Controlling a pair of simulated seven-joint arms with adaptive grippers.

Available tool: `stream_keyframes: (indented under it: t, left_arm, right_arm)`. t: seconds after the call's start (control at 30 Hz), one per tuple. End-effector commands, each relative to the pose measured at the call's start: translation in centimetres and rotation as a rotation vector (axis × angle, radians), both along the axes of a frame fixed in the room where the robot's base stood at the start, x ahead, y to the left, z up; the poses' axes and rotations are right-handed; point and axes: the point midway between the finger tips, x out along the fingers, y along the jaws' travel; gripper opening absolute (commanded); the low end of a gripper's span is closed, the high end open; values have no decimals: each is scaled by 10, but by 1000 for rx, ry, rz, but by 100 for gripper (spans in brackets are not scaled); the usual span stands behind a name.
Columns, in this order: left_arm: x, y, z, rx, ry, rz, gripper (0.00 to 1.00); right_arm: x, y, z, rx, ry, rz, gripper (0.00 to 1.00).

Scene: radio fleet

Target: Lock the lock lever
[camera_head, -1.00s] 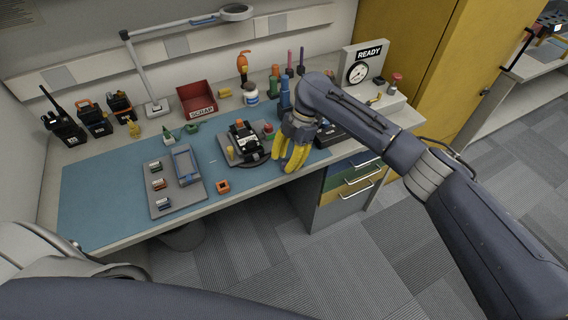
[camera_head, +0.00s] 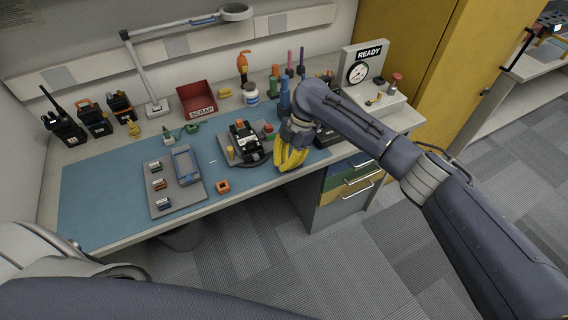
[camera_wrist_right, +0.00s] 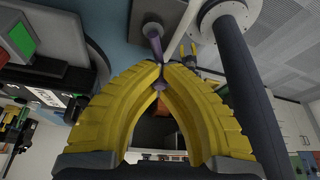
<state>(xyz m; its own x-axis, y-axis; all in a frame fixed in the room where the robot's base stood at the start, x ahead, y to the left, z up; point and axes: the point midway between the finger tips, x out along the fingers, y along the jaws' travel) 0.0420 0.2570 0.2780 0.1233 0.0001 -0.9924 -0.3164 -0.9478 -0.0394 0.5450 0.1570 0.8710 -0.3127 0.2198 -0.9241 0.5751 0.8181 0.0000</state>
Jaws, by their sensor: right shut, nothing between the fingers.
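In the right wrist view, the fingertips (camera_wrist_right: 160,72) meet close to a dark purple rod (camera_wrist_right: 154,42) standing out from a grey block (camera_wrist_right: 147,14). The rod looks like a lever, but I cannot tell if it is the lock lever or if the fingers touch it. In the head view the gripper hides this spot. My left gripper is out of view.
A grey tray (camera_head: 160,205) with small parts and an orange square piece (camera_head: 222,186) lie on the mat. The READY gauge box (camera_head: 372,62) is at the back right.

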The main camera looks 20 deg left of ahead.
Motion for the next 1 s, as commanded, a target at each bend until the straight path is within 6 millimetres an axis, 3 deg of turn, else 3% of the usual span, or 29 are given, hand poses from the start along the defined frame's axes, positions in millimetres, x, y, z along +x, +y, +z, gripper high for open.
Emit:
stream_keyframes:
  t: [0.33,0.7,1.0]
  left_arm:
    - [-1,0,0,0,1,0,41]
    - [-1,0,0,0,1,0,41]
    - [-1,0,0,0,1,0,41]
  right_arm:
    - [0,1,0,1,1,-26,0]
    - [9,15,0,1,0,-393,0]
    - [11,19,0,1,2,-489,0]
